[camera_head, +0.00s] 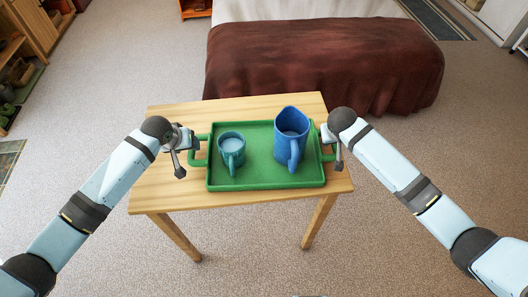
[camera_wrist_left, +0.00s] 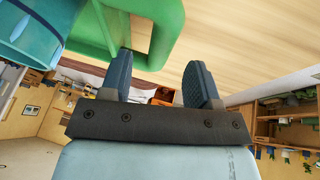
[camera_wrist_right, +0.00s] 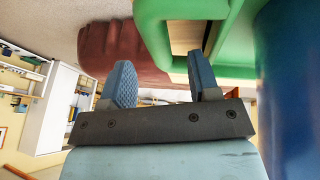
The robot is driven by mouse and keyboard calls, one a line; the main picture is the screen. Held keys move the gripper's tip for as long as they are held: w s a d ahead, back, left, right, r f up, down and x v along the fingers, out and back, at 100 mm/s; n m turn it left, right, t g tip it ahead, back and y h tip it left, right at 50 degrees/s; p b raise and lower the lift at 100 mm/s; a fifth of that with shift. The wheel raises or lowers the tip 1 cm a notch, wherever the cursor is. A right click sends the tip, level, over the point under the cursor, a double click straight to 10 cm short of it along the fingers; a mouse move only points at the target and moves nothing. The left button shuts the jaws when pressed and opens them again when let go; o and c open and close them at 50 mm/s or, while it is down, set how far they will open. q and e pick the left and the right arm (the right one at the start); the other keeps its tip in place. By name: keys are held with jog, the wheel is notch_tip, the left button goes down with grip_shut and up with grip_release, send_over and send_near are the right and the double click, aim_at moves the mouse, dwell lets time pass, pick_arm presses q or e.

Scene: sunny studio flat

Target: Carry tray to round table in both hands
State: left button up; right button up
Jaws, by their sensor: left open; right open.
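A green tray (camera_head: 262,182) lies flat on a rectangular wooden table (camera_head: 165,197). A teal mug (camera_head: 232,157) stands on its left half and a taller blue jug (camera_head: 291,138) on its right half. My left gripper (camera_head: 193,139) is open at the tray's left handle (camera_head: 192,155); the left wrist view shows this handle (camera_wrist_left: 165,35) near its open fingers (camera_wrist_left: 160,82). My right gripper (camera_head: 325,135) is open at the tray's right handle (camera_head: 329,156); the right wrist view shows this handle (camera_wrist_right: 151,32) between or just beyond its fingers (camera_wrist_right: 162,82). No round table is in view.
A bed with a brown cover (camera_head: 320,60) stands behind the table. Wooden shelves (camera_head: 45,25) are at the far left and a white cabinet (camera_head: 503,18) at the far right. Carpet (camera_head: 80,120) is clear on both sides of the table.

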pick_arm(q)
jog(key=shift+x, duration=2.35)
pick_arm(e)
jog(key=shift+x, duration=2.35)
pick_arm(q)
grip_shut()
pick_arm(e)
grip_shut()
pick_arm(q)
jog(key=shift+w+r, duration=0.2)
pick_arm(e)
jog(key=shift+w+r, duration=0.15)
jog(key=shift+r, duration=0.05)
